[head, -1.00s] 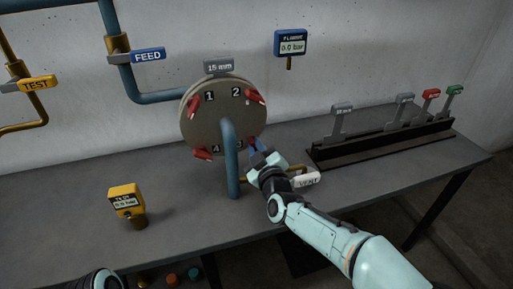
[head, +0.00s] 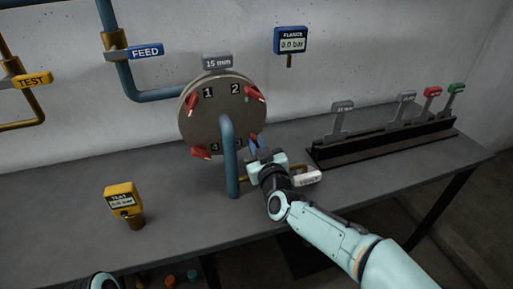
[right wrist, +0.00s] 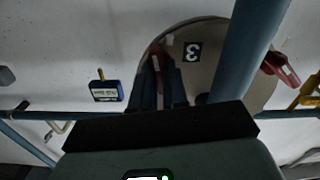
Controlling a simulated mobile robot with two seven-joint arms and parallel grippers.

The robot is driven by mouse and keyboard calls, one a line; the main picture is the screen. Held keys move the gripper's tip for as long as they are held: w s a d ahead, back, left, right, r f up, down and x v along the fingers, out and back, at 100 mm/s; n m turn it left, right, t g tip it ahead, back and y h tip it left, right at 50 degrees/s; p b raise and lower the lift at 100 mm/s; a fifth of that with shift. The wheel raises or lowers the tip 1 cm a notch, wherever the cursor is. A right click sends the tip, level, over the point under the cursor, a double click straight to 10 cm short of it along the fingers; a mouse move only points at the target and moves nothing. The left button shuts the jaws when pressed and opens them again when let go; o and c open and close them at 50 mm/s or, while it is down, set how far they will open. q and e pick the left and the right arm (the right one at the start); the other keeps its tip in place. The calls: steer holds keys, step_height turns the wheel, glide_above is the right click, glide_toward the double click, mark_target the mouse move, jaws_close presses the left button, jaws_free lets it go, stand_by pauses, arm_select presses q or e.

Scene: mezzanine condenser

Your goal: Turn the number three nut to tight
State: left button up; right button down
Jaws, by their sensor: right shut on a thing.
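The round grey flange plate (head: 203,128) stands on the bench with numbers 1, 2 and 4 showing at its red nut handles in the head view. The number three nut's red handle (head: 254,136) is at the lower right, mostly hidden by my right gripper (head: 254,146). In the right wrist view the 3 label (right wrist: 192,51) shows upside down beside the red handle (right wrist: 157,67). My right gripper's blue fingers (right wrist: 162,88) are shut around that handle. Only a piece of my left arm shows at the bottom left; its gripper is out of view.
A blue pipe (head: 230,165) rises in front of the plate, left of my right gripper. A white VENT handle (head: 307,178) is close to the right of my wrist. A rack (head: 385,143) with several tagged tools is at right. A yellow TEST gauge (head: 122,196) stands at left.

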steer(key=m+b, duration=0.1)
steer(key=m, duration=0.3)
steer(key=shift+d+m, duration=0.15)
steer(key=shift+m, duration=0.15)
steer(key=shift+m+b, duration=0.35)
steer(key=shift+m, duration=0.05)
arm_select(q)
steer(key=shift+a+f+b, duration=0.15)
steer(key=shift+a+f, duration=0.15)
steer(key=shift+f, duration=0.35)
steer(key=shift+a+f+b, duration=0.1)
steer(key=shift+a+f, duration=0.15)
steer(key=shift+f, duration=0.35)
steer(key=shift+a+f+b, duration=0.15)
steer(key=shift+a+f, duration=0.15)
steer(key=shift+f, duration=0.35)
arm_select(e)
steer(key=shift+r+m, duration=0.1)
steer(key=shift+m, duration=1.3)
steer(key=c, duration=1.1)
jaws_free()
steer(key=shift+w, duration=0.1)
steer(key=shift+c, duration=0.2)
